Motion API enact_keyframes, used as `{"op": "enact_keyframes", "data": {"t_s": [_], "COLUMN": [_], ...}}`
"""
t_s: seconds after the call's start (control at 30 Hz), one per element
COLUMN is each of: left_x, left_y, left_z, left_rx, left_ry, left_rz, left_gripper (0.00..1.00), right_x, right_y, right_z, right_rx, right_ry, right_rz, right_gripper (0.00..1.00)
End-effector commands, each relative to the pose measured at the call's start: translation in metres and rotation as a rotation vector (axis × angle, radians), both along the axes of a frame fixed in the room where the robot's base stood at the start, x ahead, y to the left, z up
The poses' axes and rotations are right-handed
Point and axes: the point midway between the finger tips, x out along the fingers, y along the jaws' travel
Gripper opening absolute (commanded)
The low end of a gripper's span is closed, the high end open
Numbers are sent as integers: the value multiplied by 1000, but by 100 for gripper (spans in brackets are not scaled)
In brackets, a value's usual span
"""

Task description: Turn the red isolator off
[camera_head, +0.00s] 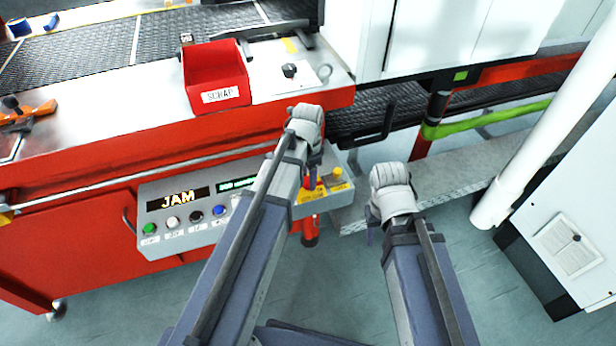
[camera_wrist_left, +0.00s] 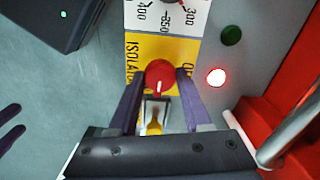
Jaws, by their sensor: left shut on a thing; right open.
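The red isolator knob (camera_wrist_left: 160,74) sits on a yellow plate (camera_wrist_left: 186,52) in the left wrist view. The plate carries the word ISOLATOR and partly hidden lettering that starts with O. My left gripper (camera_wrist_left: 160,88) is shut on the knob, one finger on each side. A metal piece and a yellow part (camera_wrist_left: 154,126) show below the knob between the fingers. In the head view, my left gripper (camera_head: 316,160) is at the right end of the control panel and hides the knob; yellow plate (camera_head: 313,195) shows beneath it. My right gripper (camera_head: 371,228) is open, apart from the panel.
The control panel (camera_head: 155,238) has a JAM display (camera_head: 178,198) and several coloured buttons. A glowing red lamp (camera_wrist_left: 216,77) and a dark green button (camera_wrist_left: 231,36) are beside the isolator. A red scrap bin (camera_head: 214,72) stands above. A white post (camera_head: 540,120) stands right.

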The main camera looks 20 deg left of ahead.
Motion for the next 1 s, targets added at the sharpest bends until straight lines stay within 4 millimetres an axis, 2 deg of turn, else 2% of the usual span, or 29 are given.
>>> {"op": "enact_keyframes", "data": {"t_s": [0.37,1.0], "left_x": [0,0], "left_y": [0,-1], "left_z": [0,0], "left_rx": [0,0], "left_ry": [0,0], "left_rz": [130,723], "left_gripper": [0,0], "right_x": [0,0], "right_y": [0,0], "right_z": [0,0], "right_rx": [0,0], "right_ry": [0,0], "right_rz": [0,0], "right_gripper": [50,50]}}
